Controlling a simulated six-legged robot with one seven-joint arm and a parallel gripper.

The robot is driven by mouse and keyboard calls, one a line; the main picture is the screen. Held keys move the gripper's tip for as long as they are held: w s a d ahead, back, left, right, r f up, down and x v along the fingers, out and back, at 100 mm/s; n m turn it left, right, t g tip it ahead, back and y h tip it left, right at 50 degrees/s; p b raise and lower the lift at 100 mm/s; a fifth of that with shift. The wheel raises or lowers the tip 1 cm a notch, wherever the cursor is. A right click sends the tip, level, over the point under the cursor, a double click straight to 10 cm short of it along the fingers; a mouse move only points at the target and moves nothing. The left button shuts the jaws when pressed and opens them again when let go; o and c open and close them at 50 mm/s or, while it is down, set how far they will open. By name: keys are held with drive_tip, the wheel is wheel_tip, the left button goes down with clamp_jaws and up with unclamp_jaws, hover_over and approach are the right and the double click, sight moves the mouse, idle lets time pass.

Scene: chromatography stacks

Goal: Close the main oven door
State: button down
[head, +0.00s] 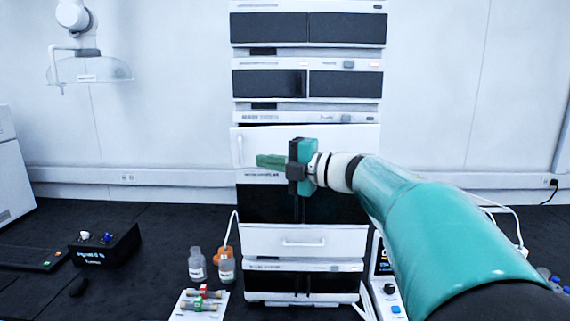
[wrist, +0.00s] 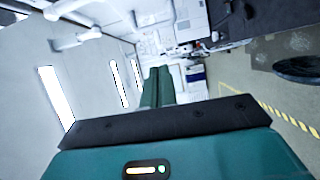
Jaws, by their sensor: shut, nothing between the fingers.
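The instrument stack (head: 308,117) stands in the middle of the head view. A white door panel (head: 350,145) with a pale upright handle (head: 239,150) at its left spans the stack at mid-height. I take it as the main oven door. Its left edge sticks out slightly past the units, with a thin dark gap above; how far it stands open is unclear. My gripper (head: 260,161) is in front of this panel, fingers pointing left, shut and empty. Contact with the panel cannot be told. The shut fingers also show in the wrist view (wrist: 158,76), without a clear view of the door.
A lower drawer (head: 325,241) has a horizontal handle. Small bottles (head: 197,265) and a white tray of vials (head: 185,309) stand at the lower left. A black control box (head: 105,245) is farther left. A device with a display (head: 383,268) stands right of the stack.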

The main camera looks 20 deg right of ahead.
sight(250, 148)
drive_tip(key=w, duration=0.2)
drive_tip(key=w+a, duration=0.1)
drive_tip(key=w, duration=0.1)
drive_tip(key=w+a, duration=0.1)
drive_tip(key=w, duration=0.1)
drive_tip(key=shift+w+a, duration=0.1)
drive_tip(key=shift+w, duration=0.15)
drive_tip(key=w, duration=0.2)
drive_tip(key=w+m+t+h, duration=0.1)
drive_tip(key=w, duration=0.1)
drive_tip(key=w+m+t+h, duration=0.1)
drive_tip(key=w, duration=0.1)
drive_tip(key=shift+w+d, duration=0.1)
drive_tip(key=shift+d, duration=0.25)
drive_tip(key=shift+w+d+r+h, duration=0.15)
drive_tip(key=shift+w+h, duration=0.1)
drive_tip(key=shift+h, duration=0.25)
drive_tip(key=shift+w, duration=0.1)
drive_tip(key=shift+f, duration=0.2)
